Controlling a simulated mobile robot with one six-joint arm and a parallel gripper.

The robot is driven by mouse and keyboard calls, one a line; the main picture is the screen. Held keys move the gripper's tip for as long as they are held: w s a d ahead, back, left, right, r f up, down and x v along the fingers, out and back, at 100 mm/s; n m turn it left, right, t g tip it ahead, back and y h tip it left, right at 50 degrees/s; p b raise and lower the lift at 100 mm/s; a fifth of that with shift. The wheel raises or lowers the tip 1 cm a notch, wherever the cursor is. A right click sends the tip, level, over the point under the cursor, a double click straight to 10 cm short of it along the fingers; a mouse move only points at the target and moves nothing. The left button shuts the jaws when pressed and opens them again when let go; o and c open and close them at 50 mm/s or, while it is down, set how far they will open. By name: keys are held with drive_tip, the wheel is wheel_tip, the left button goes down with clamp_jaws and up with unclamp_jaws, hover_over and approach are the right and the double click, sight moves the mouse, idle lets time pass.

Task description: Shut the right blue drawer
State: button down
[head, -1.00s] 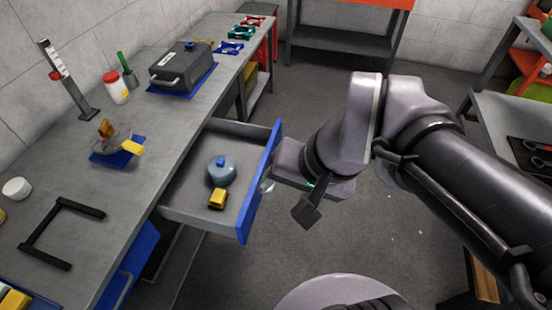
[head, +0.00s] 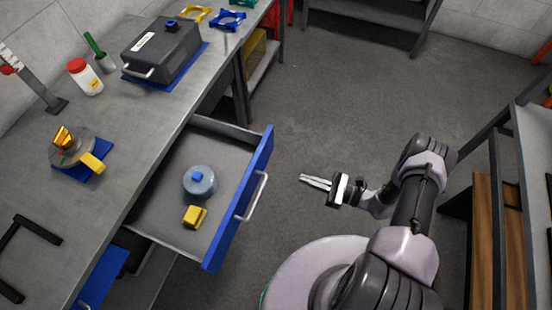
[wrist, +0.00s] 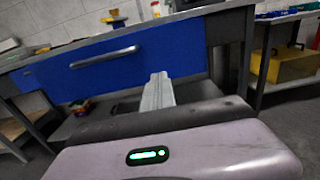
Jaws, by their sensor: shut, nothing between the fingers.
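The right blue drawer (head: 240,200) stands pulled out of the grey workbench, its blue front facing the aisle with a silver bar handle (head: 252,196). Inside it lie a blue-grey round weight (head: 199,183) and a small yellow block (head: 194,216). In the wrist view the drawer's blue front (wrist: 150,62) and handle (wrist: 104,57) fill the upper middle. My gripper (head: 303,179) is shut and empty, to the right of the drawer front and apart from it. Its closed fingers (wrist: 158,92) point towards the drawer in the wrist view.
The workbench top (head: 110,130) holds a grey case (head: 162,50), a red-lidded jar (head: 84,76) and a round device with a yellow handle (head: 72,147). Another blue drawer (head: 103,278) is below left. Another bench stands at the right. Floor is clear between drawer and arm.

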sight(261, 166)
drive_tip(key=x, duration=0.4)
drive_tip(key=b+x, duration=0.1)
drive_tip(key=x, duration=0.4)
drive_tip(key=b+x, duration=0.1)
drive_tip(key=x, duration=0.3)
drive_tip(key=shift+s+a, duration=0.2)
drive_tip(key=shift+a, duration=0.1)
drive_tip(key=shift+w+a, duration=0.1)
